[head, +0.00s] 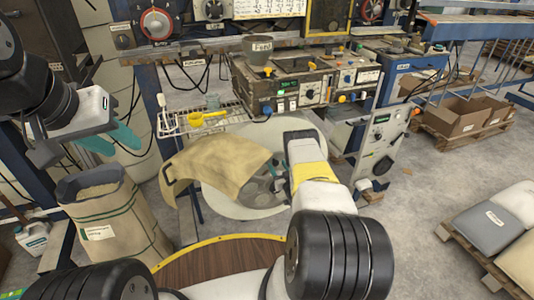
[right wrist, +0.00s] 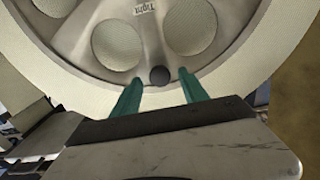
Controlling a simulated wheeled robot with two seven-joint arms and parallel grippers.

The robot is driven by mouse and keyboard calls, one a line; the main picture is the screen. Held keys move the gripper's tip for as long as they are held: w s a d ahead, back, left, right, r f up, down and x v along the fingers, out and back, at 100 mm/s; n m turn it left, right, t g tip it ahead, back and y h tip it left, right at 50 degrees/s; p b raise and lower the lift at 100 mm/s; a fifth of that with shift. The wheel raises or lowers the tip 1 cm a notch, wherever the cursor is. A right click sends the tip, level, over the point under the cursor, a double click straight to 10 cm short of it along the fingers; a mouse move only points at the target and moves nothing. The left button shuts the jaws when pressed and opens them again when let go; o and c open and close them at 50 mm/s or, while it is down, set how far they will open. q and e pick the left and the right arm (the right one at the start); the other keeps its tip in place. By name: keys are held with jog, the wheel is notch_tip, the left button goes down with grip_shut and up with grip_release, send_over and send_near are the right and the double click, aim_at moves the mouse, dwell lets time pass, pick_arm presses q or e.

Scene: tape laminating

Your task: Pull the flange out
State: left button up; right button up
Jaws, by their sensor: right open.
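The flange (right wrist: 130,35) is a grey metal disc with large round holes, the word "Tight" and a dark round knob (right wrist: 159,75) near its lower rim in the right wrist view. It lies against a large cream roll (right wrist: 262,60). In the head view the flange (head: 262,187) is partly hidden by my right arm and a tan sheet. My right gripper (right wrist: 161,88) is open, its green fingertips on either side of the knob; contact cannot be told. It also shows in the head view (head: 279,176). My left gripper (head: 118,141) is open and empty at the left, away from the roll.
The tan sheet (head: 220,165) drapes left of the roll. A sack bin (head: 120,220) stands below my left gripper. A control bench (head: 300,85) and wire rack (head: 215,118) lie behind. A grey control box (head: 382,140) stands right of the roll.

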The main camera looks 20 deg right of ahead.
jog(key=shift+s, duration=0.15)
jog(key=s, duration=0.7)
jog(key=shift+s+d, duration=0.25)
jog(key=shift+d, duration=0.1)
